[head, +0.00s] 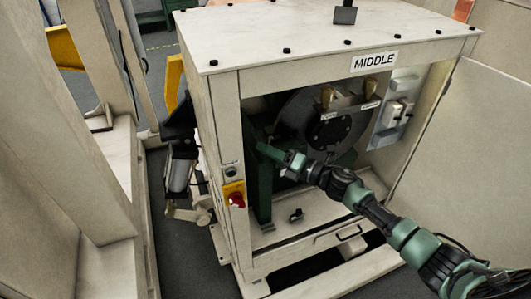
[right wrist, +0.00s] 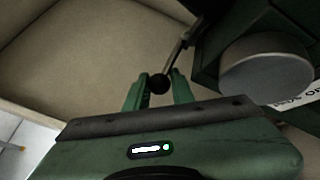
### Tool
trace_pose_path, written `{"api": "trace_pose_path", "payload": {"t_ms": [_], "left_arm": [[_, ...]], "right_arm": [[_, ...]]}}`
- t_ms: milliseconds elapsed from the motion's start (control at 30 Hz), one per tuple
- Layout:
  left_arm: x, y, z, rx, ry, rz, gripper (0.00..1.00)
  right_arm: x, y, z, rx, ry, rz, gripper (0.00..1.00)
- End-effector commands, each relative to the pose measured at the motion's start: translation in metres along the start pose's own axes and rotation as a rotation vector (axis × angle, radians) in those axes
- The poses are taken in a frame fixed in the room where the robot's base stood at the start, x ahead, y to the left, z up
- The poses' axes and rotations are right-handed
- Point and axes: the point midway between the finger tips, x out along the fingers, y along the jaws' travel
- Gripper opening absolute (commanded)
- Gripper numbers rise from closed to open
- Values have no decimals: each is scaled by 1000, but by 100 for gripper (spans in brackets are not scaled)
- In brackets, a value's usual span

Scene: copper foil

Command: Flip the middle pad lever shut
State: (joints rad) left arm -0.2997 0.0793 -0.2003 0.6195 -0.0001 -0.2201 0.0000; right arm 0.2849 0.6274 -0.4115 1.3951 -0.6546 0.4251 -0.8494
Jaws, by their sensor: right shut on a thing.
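The cabinet (head: 290,58) marked MIDDLE stands open at the front, and my right arm reaches in from the lower right. My right gripper (head: 264,148) is inside the left part of the opening, beside a green upright. In the right wrist view, my right gripper (right wrist: 159,80) is shut on the black ball knob (right wrist: 159,84) of a thin lever (right wrist: 176,50). The lever's rod runs up and to the right from the knob. In the head view the knob and lever are hidden or too small to tell. My left gripper is not in view.
A dark disc (head: 330,129) with brass-coloured fittings above it sits behind my gripper. The open door (head: 475,140) stands at the right. A red button (head: 237,199) on a yellow plate is on the left post. In the right wrist view, a grey round part (right wrist: 267,76) is close on the right.

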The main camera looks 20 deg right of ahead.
Motion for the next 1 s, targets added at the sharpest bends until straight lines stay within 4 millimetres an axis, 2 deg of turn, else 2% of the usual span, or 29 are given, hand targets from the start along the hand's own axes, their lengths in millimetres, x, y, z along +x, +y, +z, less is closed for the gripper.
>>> {"api": "trace_pose_path", "payload": {"t_ms": [400, 433, 500, 1000], "left_arm": [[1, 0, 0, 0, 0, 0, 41], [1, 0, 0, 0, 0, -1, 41], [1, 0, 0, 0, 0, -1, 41], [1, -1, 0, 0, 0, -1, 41]], "right_arm": [[-1, 1, 4, -5, 2, 4, 0], [-1, 1, 4, -5, 2, 4, 29], [-1, 1, 4, -5, 2, 4, 45], [-2, -3, 1, 0, 4, -4, 45]]}}
